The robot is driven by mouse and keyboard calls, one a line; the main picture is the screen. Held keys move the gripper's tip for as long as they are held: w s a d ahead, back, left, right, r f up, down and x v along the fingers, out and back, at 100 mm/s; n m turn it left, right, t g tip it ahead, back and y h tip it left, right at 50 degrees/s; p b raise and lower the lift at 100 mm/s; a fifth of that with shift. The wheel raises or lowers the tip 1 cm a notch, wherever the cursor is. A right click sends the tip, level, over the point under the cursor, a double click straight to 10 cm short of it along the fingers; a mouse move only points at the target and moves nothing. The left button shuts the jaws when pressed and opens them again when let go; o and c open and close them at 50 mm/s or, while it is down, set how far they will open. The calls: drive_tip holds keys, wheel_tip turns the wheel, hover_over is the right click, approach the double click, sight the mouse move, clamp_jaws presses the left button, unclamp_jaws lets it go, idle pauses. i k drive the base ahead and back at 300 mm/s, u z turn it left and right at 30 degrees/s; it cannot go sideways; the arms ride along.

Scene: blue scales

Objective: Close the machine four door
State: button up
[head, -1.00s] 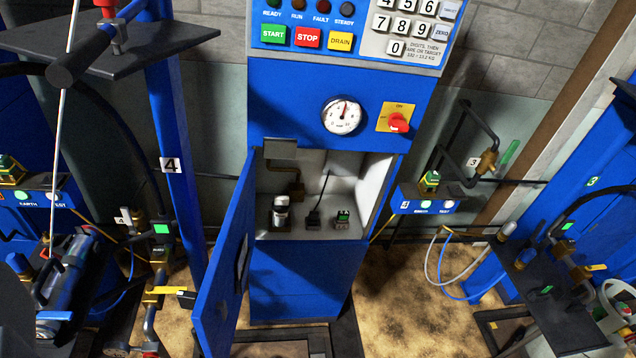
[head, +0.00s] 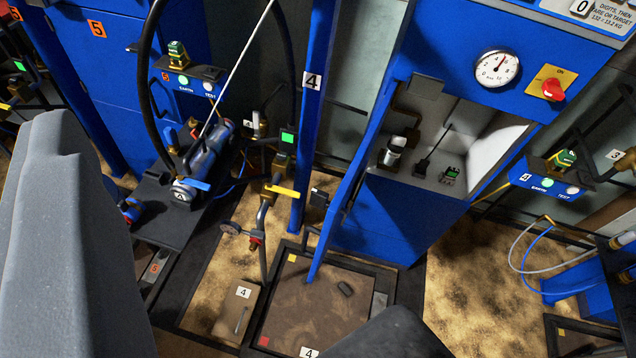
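The door (head: 346,190) of machine four is a narrow blue panel seen nearly edge-on, hinged at the left of the cabinet opening. It stands open, swung toward me, with its lower end over the brown floor plate. The blue machine four cabinet (head: 385,225) shows its grey interior (head: 430,145) with a small cylinder and fittings inside. My gripper (head: 225,215) shows as two grey fingers, one large at the left edge and one at the bottom centre. They are wide apart with nothing held between them. The door lies beyond them, and I see no contact.
A blue post (head: 314,130) labelled 4 stands just left of the door. Left of it are a blue gas cylinder (head: 205,160) on a dark stand and valve piping (head: 268,200). A framed floor plate (head: 325,300) lies below the door. Sandy floor is open at right.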

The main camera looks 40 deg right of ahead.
sight(343, 197)
drive_tip(key=u, duration=1.05)
drive_tip(key=k, duration=2.35)
drive_tip(key=z, duration=1.25)
drive_tip(key=i, duration=1)
drive_tip(key=u, duration=0.15)
